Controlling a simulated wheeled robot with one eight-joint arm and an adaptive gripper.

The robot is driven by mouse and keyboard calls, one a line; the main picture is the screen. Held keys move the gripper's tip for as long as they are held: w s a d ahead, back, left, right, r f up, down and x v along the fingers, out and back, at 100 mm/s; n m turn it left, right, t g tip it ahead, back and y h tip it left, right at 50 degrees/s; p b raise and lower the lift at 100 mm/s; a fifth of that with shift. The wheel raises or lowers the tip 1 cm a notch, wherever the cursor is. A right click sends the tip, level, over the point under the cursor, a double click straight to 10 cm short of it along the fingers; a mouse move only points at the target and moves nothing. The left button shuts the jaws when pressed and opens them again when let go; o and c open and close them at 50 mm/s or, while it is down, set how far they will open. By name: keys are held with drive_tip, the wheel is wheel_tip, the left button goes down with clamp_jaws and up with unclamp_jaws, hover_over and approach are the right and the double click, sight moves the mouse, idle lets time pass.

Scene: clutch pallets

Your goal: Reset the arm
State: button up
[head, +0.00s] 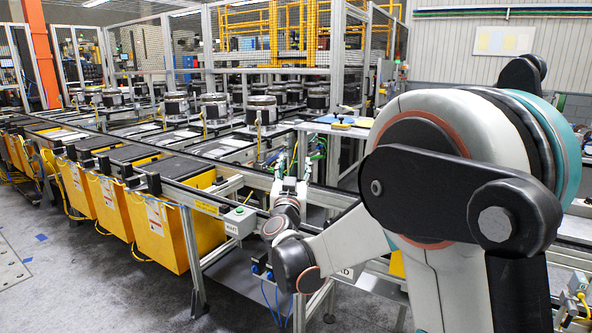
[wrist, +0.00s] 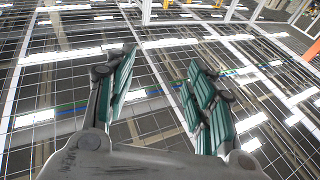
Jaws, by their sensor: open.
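My gripper (head: 292,165) is raised in front of the conveyor line, with its fingers pointing up. In the wrist view my gripper (wrist: 160,68) shows two dark fingers with green pads, spread well apart. Nothing is between the fingers. My arm reaches from the right side of the head view down to the lower middle and then up to the gripper.
A conveyor frame (head: 188,190) runs across from the left, with yellow bins (head: 158,233) beneath it. Several round metal clutch parts (head: 262,110) stand on the pallets behind. A mesh fence (head: 268,50) closes the back. Grey floor (head: 85,285) is open at front left.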

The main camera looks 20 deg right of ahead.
drive_tip(key=shift+r, duration=0.1)
drive_tip(key=s+a+r+n+g+y, duration=0.1)
drive_tip(key=s+a+n+g+y, duration=0.15)
drive_tip(key=s+a+y, duration=0.35)
drive_tip(key=s+a+n+g+y, duration=0.15)
drive_tip(key=s+n+y, duration=0.25)
drive_tip(key=s, duration=0.4)
drive_tip(key=s+d+f+g, duration=0.1)
drive_tip(key=s+f+g, duration=0.2)
drive_tip(key=s, duration=0.6)
drive_tip(key=s+d+f+m+g+h, duration=0.1)
drive_tip(key=s+d+f+g, duration=0.1)
drive_tip(key=s+f, duration=0.6)
drive_tip(key=s+d+f+g+h, duration=0.1)
drive_tip(key=s+d+f+g, duration=0.1)
drive_tip(key=s+f, duration=0.4)
drive_tip(key=s+g, duration=0.1)
drive_tip(key=s, duration=0.3)
drive_tip(key=shift+s+d+g, duration=0.25)
drive_tip(key=shift+s+g, duration=0.1)
drive_tip(key=shift+g, duration=0.05)
